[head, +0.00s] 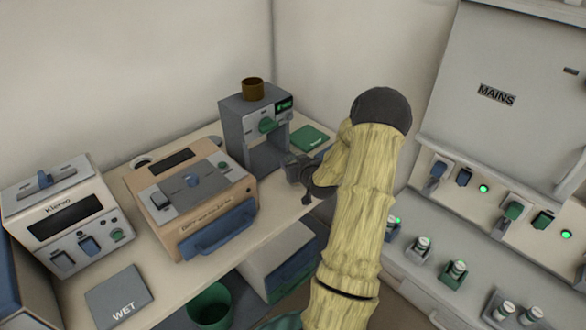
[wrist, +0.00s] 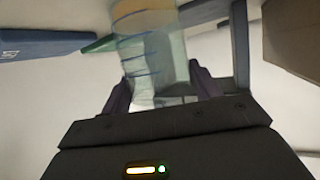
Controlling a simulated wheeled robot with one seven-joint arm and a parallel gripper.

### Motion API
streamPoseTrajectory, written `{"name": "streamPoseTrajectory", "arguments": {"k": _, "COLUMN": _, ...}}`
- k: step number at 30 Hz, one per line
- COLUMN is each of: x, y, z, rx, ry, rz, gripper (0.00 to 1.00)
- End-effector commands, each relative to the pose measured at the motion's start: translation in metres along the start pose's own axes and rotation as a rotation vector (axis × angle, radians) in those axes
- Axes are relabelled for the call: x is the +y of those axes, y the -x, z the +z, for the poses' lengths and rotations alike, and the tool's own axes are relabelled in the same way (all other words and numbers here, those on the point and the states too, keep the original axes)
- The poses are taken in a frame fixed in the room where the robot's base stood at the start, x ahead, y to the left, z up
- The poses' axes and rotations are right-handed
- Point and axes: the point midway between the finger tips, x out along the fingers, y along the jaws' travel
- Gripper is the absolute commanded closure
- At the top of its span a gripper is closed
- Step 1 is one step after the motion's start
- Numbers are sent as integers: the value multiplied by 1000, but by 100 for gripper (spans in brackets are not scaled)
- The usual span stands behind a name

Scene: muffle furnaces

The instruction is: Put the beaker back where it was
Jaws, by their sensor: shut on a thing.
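A clear beaker (wrist: 155,60) with blue graduation lines and a tan band at its far end shows in the wrist view. My gripper (wrist: 160,88) is shut on it, with one dark finger on each side. In the head view my gripper (head: 300,172) is at the table's right edge, in front of the grey machine (head: 232,125) with a brown cup on top. The beaker cannot be made out in the head view; my arm and gripper likely cover it.
A beige box furnace (head: 222,208) with a blue handle and a Kierwo unit (head: 75,215) stand on the table. A grey WET mat (head: 118,297) lies front left, a green mat (head: 308,138) back right. A green bin (head: 210,306) is below. A MAINS panel (head: 497,90) is at right.

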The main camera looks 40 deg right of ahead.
Motion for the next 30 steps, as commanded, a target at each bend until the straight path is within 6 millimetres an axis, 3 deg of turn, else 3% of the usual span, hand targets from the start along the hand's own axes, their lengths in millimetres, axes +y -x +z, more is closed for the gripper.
{"name": "streamPoseTrajectory", "arguments": {"k": 4, "x": 0, "y": -6, "z": 15, "rx": 0, "ry": 0, "rz": -1, "gripper": 67}}
{"name": "streamPoseTrajectory", "arguments": {"k": 15, "x": 0, "y": -8, "z": 19, "rx": 2, "ry": 1, "rz": 1, "gripper": 67}}
{"name": "streamPoseTrajectory", "arguments": {"k": 16, "x": 0, "y": -8, "z": 18, "rx": 1, "ry": 1, "rz": 1, "gripper": 32}}
{"name": "streamPoseTrajectory", "arguments": {"k": 18, "x": 0, "y": -7, "z": 18, "rx": 1, "ry": 1, "rz": 1, "gripper": 19}}
{"name": "streamPoseTrajectory", "arguments": {"k": 30, "x": 7, "y": -4, "z": 14, "rx": 1, "ry": -3, "rz": 10, "gripper": 16}}
